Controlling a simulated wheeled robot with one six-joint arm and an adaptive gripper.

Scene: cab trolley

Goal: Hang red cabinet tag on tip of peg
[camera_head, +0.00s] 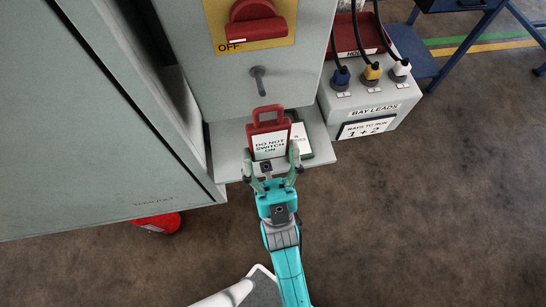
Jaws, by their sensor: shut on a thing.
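The red cabinet tag (269,127) has a white label reading "DO NOT SWITCH ON" and a red loop handle at its top. My gripper (271,163) is shut on the tag's lower part, one finger at each side. The loop points away from me, toward the cabinet face. The peg (258,78) is a short grey rod sticking out of the cabinet front below the switch. The loop lies just below the peg in the picture and is apart from it. Whether the tag touches the shelf I cannot tell.
A grey shelf (226,150) juts out under the peg. A green-edged card (301,138) lies on it, partly behind the tag. A red switch (254,22) on a yellow plate sits above. The "BAY LEADS" box (372,110) with plugged cables stands right. An open cabinet door (90,120) stands left.

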